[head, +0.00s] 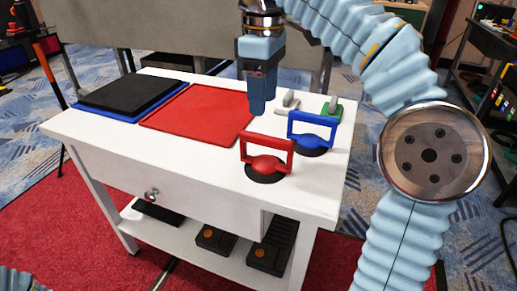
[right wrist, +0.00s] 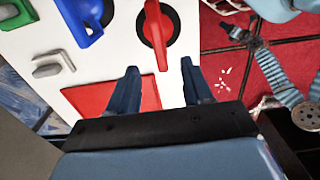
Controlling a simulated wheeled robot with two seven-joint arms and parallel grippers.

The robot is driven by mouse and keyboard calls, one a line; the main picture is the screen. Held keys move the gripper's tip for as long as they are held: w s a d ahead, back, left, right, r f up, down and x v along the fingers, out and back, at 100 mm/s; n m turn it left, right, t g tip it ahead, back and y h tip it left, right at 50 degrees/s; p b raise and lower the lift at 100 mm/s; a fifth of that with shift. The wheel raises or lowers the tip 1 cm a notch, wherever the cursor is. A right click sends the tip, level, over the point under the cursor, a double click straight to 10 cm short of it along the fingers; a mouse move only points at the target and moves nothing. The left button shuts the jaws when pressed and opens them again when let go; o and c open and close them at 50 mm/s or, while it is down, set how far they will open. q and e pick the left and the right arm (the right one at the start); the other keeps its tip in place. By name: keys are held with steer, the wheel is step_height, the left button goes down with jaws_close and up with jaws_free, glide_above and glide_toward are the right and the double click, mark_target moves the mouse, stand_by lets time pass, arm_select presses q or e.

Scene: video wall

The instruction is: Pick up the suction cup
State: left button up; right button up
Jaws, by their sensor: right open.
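A red suction cup (head: 267,163) with a bar handle and a black round base stands at the front right of the white table (head: 80,130). A blue suction cup (head: 311,134) stands behind it to the right. My right gripper (head: 261,108) points down over the table, above and behind the red cup, apart from both. In the right wrist view its fingers (right wrist: 160,68) are spread with nothing between them. The red cup (right wrist: 155,35) lies just beyond the fingertips there, and the blue cup (right wrist: 84,18) lies to the left. My left gripper is out of view.
A red tray (head: 195,112) and a black pad (head: 125,91) on a blue tray lie to the left. A grey-white block (head: 287,103) and a green one (head: 331,108) stand at the back right. The table's front strip is clear. Dark boxes (head: 272,248) sit on the lower shelf.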

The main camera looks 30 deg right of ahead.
mark_target(266, 137)
step_height(266, 137, down, 7)
steer(key=shift+r+b, duration=0.2)
steer(key=shift+b, duration=0.65)
steer(key=f, duration=0.1)
steer(key=f+b, duration=0.1)
steer(key=f, duration=0.3)
steer(key=shift+s+d+f+b, duration=0.1)
steer(key=shift+s+d+b, duration=0.15)
steer(key=shift+d+b, duration=0.1)
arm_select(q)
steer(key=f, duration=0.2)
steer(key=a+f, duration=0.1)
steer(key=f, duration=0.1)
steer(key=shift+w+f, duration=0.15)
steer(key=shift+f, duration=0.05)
arm_select(e)
steer(key=shift+f, duration=0.1)
steer(key=shift+f, duration=0.25)
steer(key=shift+c, duration=0.3)
jaws_close()
